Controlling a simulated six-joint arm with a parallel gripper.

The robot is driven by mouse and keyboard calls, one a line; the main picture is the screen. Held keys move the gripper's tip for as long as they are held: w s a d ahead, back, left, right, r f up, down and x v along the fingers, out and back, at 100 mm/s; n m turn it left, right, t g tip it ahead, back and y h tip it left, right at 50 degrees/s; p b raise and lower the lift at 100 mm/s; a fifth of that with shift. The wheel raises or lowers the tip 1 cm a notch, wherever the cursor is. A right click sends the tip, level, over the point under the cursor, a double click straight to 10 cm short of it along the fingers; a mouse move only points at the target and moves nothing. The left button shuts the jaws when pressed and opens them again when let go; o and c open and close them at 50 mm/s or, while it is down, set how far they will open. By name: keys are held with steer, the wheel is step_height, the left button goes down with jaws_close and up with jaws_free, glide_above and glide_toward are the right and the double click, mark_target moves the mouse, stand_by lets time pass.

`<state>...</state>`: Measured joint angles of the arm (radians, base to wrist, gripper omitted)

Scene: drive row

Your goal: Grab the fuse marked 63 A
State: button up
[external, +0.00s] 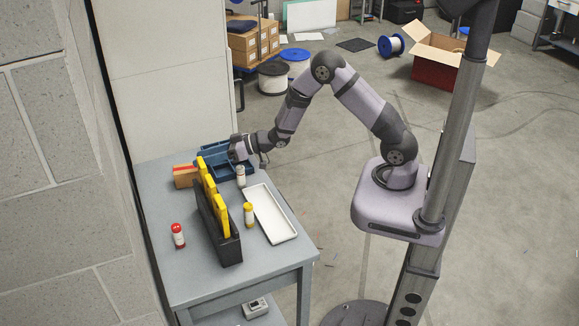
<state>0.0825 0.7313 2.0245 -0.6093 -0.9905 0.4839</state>
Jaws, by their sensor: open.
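Three fuse-like cylinders stand on the grey table (190,268). One is white with a red top (178,235) at the left. One is yellow and white (249,214), between the black rack and the white tray. One is white with a greyish top (241,176), near the blue bins. Their markings are too small to read, so I cannot tell which is 63 A. My gripper (235,150) is open over the blue bins at the table's far end, just beyond the greyish-topped fuse. Its fingertips are hard to make out.
A white tray (270,213) lies along the right edge. Blue bins (213,148) and an orange-brown box (184,177) are at the far end. The near left table is clear.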

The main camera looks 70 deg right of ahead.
mark_target(241, 176)
steer(key=s+d+f+b, duration=0.1)
steer(key=s, duration=0.1)
steer(key=s+d+f+m+t, duration=0.1)
steer(key=s+d+f, duration=0.1)
steer(key=s+d+f+m+t+h+b, duration=0.1)
steer(key=s, duration=0.2)
steer(key=shift+s+d+f+b, duration=0.1)
steer(key=shift+d+f+b, duration=0.1)
steer(key=shift+f+b, duration=0.2)
steer(key=shift+n+t+h, duration=0.8)
steer(key=shift+n, duration=0.1)
steer(key=s+f, duration=0.1)
steer(key=s, duration=0.2)
steer(key=s+d+f+b, duration=0.1)
steer(key=s, duration=0.2)
steer(key=s+f+b, duration=0.1)
steer(key=s+f, duration=0.1)
steer(key=s, duration=0.1)
steer(key=shift+d+f, duration=0.1)
steer(key=shift+d, duration=0.3)
steer(key=shift+s+d, duration=0.15)
steer(key=shift+s, duration=0.3)
steer(key=shift+b+x, duration=1.1)
steer(key=shift+w+p, duration=0.3)
steer(key=shift+p+x, duration=1)
steer(key=shift+x, duration=1.35)
steer(key=shift+c, duration=0.7)
jaws_close()
